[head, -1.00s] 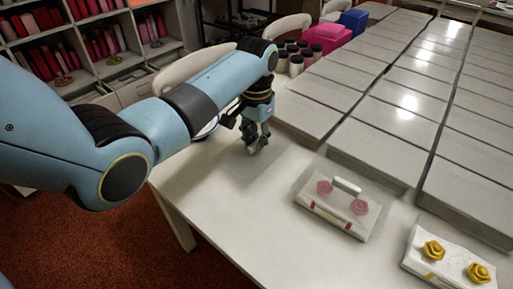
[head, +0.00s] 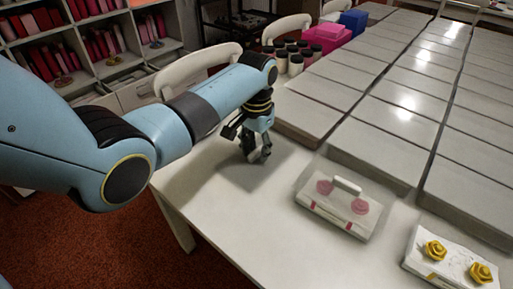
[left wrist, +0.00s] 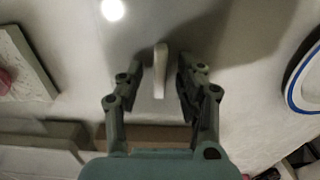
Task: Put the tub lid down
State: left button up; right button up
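My left gripper (head: 259,155) points down close over the white table, to the left of a tub with pink roses (head: 340,206). In the left wrist view, its two fingers (left wrist: 160,98) stand apart on either side of a white upright handle bar (left wrist: 160,70), with a gap at each side. The bar looks like the handle of a clear lid; the lid's edges cannot be made out. Another white handle (head: 347,185) shows on top of the tub with pink roses. My right gripper is not in view.
A tub with yellow roses (head: 450,262) stands at the lower right. Rows of flat pale boxes (head: 390,120) fill the right side. Several dark-topped jars (head: 296,64) stand behind. A blue-rimmed round thing (left wrist: 303,80) lies at the right. The table's front part (head: 235,215) is clear.

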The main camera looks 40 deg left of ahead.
aim_at(256, 150)
pick_arm(q)
notch_tip(256, 150, up, 12)
jog(key=p, duration=0.1)
jog(key=shift+r+p, duration=0.15)
jog(key=shift+p, duration=0.2)
dwell(0.4)
